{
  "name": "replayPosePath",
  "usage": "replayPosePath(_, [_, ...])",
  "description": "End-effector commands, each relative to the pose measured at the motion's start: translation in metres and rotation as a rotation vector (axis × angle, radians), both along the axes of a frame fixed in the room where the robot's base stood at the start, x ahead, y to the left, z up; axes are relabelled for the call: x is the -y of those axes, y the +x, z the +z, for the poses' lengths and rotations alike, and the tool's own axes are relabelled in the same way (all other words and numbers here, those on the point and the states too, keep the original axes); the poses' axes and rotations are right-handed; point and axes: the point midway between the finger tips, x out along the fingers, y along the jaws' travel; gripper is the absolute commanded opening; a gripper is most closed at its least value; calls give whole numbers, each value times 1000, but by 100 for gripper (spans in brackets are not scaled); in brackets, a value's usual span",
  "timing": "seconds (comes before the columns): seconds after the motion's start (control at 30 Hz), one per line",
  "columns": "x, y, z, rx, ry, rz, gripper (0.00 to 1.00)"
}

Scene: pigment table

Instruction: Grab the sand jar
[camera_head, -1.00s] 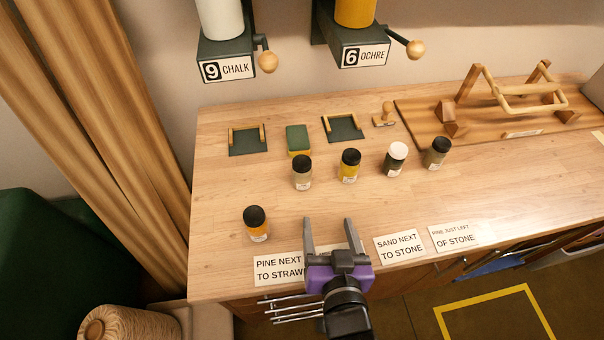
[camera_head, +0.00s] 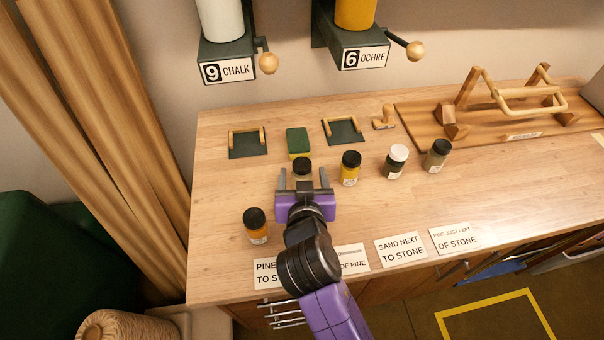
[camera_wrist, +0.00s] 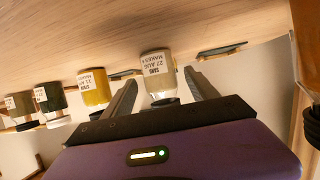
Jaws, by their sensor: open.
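The sand jar (camera_head: 302,165), a beige jar with a black lid, stands upright on the table in the head view, its lower part hidden behind my gripper (camera_head: 304,176). My gripper (camera_wrist: 160,80) is open, with one finger on each side of the jar. A gap shows on both sides. I cannot tell how deep the jar sits between the fingers.
An orange jar (camera_head: 256,228) stands front left of the gripper. A yellow jar (camera_head: 350,169), a white-lidded jar (camera_head: 396,163) and an olive jar (camera_head: 437,156) stand in a row to the right. A green sponge (camera_head: 298,141) lies just behind.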

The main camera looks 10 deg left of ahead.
Motion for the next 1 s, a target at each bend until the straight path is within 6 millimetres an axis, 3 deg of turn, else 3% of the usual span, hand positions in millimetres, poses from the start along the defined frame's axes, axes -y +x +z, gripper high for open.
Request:
replayPosePath(0.3, [-7, 35, -11, 0, -1, -1, 68])
replayPosePath(0.57, [-7, 36, -13, 0, 1, 0, 68])
replayPosePath(0.67, [-7, 36, -13, 0, 1, 0, 52])
replayPosePath(0.9, [-7, 36, -13, 0, 0, 0, 5])
replayPosePath(0.93, [-7, 36, -13, 0, 0, 0, 0])
replayPosePath(1.0, [-7, 36, -12, 1, 0, 0, 0])
